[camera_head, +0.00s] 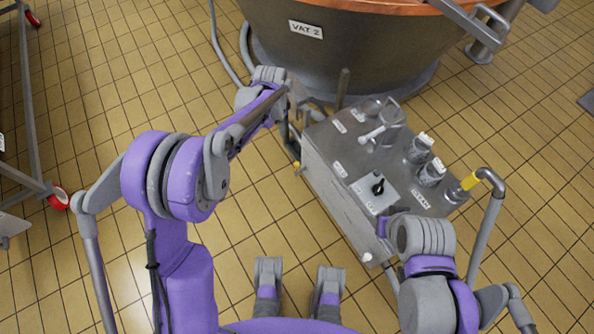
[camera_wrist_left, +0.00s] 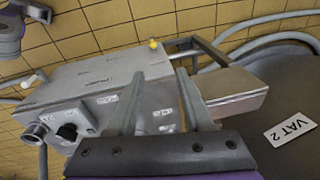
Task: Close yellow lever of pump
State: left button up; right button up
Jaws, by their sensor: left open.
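The pump (camera_head: 345,185) is a grey metal box below the vat in the head view; it also fills the middle of the left wrist view (camera_wrist_left: 85,75). A small yellow lever tip (camera_head: 298,167) sticks out at its lower-left side; in the left wrist view the tip (camera_wrist_left: 153,43) shows past the box's far edge. My left gripper (camera_wrist_left: 160,74) is open, with the pump's end behind its two fingers. The yellow tip is beyond the fingertips, apart from them. In the head view my left wrist is above the pump's upper-left end. My right arm covers the pump's lower end; its fingers are not clearly visible.
The vat (camera_head: 335,50), labelled VAT 2, stands behind the pump. A black knob (camera_head: 378,185) and several metal fittings sit on the pump top. A wheeled rack (camera_head: 28,150) is at far left. Tiled floor lies clear between.

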pick_arm(q)
jog(key=w+d+f+m+b, duration=0.2)
jog(key=w+f, duration=0.2)
jog(key=f, duration=0.8)
jog(key=m+g+b, duration=0.2)
jog(key=m+b, duration=0.1)
jog(key=m, duration=0.1)
send_near(297, 168)
jog(key=shift+w+f, duration=0.15)
jog(key=shift+w, duration=0.15)
notch_tip(297, 168, down, 11)
jog(key=shift+b, duration=0.9)
pick_arm(e)
notch_tip(297, 168, down, 9)
jog(key=shift+w, duration=0.3)
pick_arm(q)
grip_shut()
